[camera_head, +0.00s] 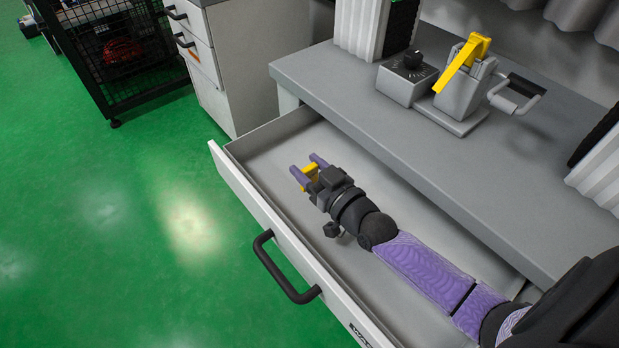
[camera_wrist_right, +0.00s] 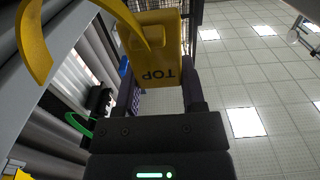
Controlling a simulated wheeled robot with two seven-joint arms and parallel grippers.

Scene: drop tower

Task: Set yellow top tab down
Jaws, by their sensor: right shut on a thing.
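The yellow top tab (camera_head: 311,170) is held between the purple fingers of my right gripper (camera_head: 306,166), over the open drawer (camera_head: 262,140). How high it is above the drawer floor is hard to tell. In the right wrist view the tab (camera_wrist_right: 158,62) shows the word TOP upside down, between the two fingers (camera_wrist_right: 162,92). A curved yellow strip (camera_wrist_right: 36,45) also shows there; I cannot tell whether it belongs to the tab. My left gripper is not in view.
A grey worktop (camera_head: 400,140) overhangs the drawer's right side. On it stand a dial box (camera_head: 404,84) and a grey device with a yellow lever (camera_head: 463,63). The drawer has a black handle (camera_head: 285,272). A white cabinet (camera_head: 250,50) and a black cage (camera_head: 120,60) stand behind.

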